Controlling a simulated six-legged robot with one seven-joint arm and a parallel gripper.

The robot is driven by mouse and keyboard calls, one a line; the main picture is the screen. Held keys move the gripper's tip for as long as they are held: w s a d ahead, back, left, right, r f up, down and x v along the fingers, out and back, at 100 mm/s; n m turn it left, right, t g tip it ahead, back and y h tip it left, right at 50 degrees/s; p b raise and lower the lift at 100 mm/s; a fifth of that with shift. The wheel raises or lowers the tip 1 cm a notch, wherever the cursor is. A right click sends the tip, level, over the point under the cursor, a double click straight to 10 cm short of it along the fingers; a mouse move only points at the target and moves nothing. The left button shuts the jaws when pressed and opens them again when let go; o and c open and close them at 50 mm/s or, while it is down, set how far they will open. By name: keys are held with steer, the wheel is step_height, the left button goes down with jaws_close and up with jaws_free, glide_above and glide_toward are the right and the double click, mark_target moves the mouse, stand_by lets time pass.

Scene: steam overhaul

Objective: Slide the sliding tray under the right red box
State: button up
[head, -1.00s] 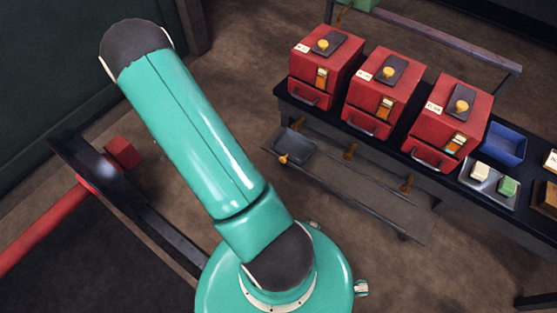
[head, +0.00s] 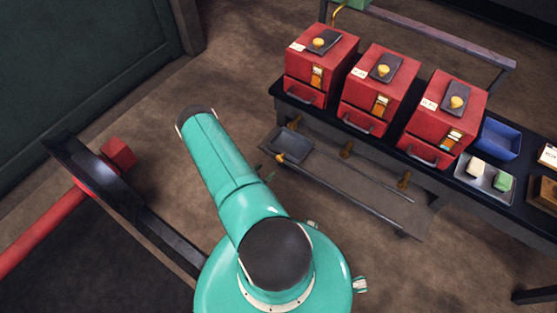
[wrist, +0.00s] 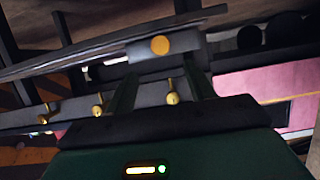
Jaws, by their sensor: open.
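The sliding tray (head: 291,144) is a shallow dark grey tray with an orange knob (head: 280,157) on its front. It sits at the left end of a low rail track, below and in front of the left red box (head: 318,68). The right red box (head: 443,118) stands on the bench further right, above the track's right part. In the wrist view the tray's front and its orange knob (wrist: 160,46) are just ahead of my gripper (wrist: 162,78). The two fingers are apart, with nothing visibly held. The head view does not clearly show my gripper.
The middle red box (head: 379,88) stands between the other two. Rails (head: 365,184) run right from the tray, with bare track there. Three brass knobs (head: 404,180) line the bench front above the track. A blue bin (head: 500,139) stands right of the boxes.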

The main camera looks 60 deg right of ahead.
mark_target(279, 160)
steer(key=x, duration=1.1)
steer(key=shift+d+f, duration=0.2)
steer(key=shift+d, duration=0.15)
steer(key=shift+c, duration=0.2)
jaws_close()
steer(key=shift+s, duration=0.1)
